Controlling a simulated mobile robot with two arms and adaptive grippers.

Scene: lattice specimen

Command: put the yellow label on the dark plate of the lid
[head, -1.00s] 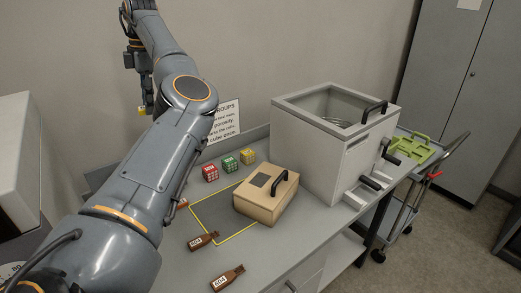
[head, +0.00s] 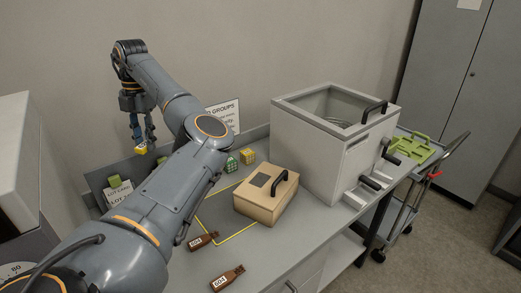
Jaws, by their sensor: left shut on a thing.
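My left gripper (head: 141,142) is shut on the small yellow label (head: 141,150), held in the air at the left, in front of the wall. It is well away from the tan box. The tan box (head: 262,208) stands on the bench with its lid closed. The lid bears a small dark plate (head: 259,180) beside a black handle (head: 281,180), and the plate looks bare. My right gripper is not in view.
A green cube (head: 231,165) and a yellow cube (head: 247,156) stand behind the tan box. A large grey chamber (head: 325,150) stands to the right. My left arm hides part of the yellow-edged mat (head: 222,214).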

